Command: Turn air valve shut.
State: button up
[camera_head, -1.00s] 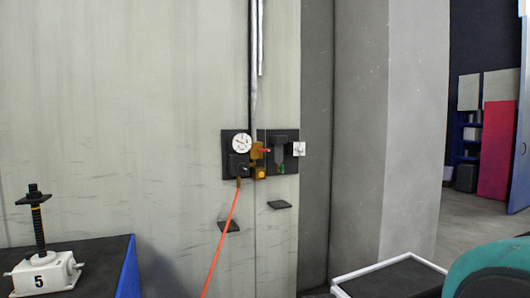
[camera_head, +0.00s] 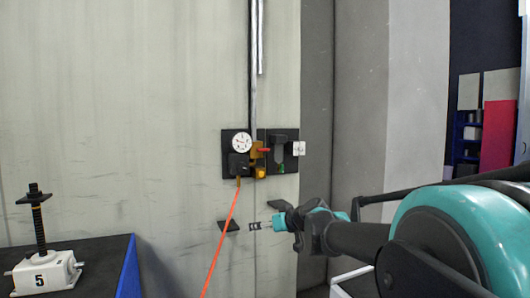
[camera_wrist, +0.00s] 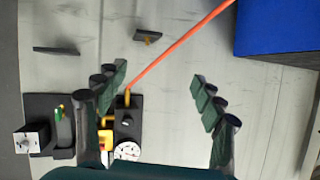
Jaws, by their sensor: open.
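The air valve (camera_head: 259,152) is a small brass fitting with a red handle (camera_head: 265,150) on a dark wall panel (camera_head: 228,143), beside a round white gauge (camera_head: 241,142). In the wrist view the yellow valve body (camera_wrist: 105,138) and the gauge (camera_wrist: 128,151) appear at the lower left, turned upside down; the handle is not clear there. My gripper (camera_head: 264,224) is in front of the wall, below the panel in the head view. In the wrist view its two fingers (camera_wrist: 160,80) are spread apart with nothing between them. It is apart from the valve.
An orange hose (camera_head: 221,240) hangs from the panel. Two small dark ledges (camera_head: 229,227) are on the wall below. A screw jack (camera_head: 42,262) numbered 5 stands on a dark-topped blue bench (camera_head: 105,262) at left. A white socket box (camera_head: 299,148) is right of the panel.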

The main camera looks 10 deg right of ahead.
jog(key=w+d+r+t, duration=0.2)
jog(key=w+r, duration=0.1)
jog(key=r, duration=0.3)
jog(key=w+d+r+t, duration=0.1)
jog(key=w+d+r, duration=0.15)
jog(key=r, duration=0.45)
jog(key=m+t+h, duration=0.1)
jog(key=t+h, duration=0.1)
jog(key=t, duration=0.1)
send_near(263, 150)
jog(key=x, duration=0.9)
jog(key=shift+w+d+r, duration=0.2)
jog(key=shift+w+d, duration=0.05)
jog(key=shift+w, duration=0.1)
jog(key=shift+c, duration=0.6)
jog(key=c, duration=1)
jog(key=shift+c, duration=0.2)
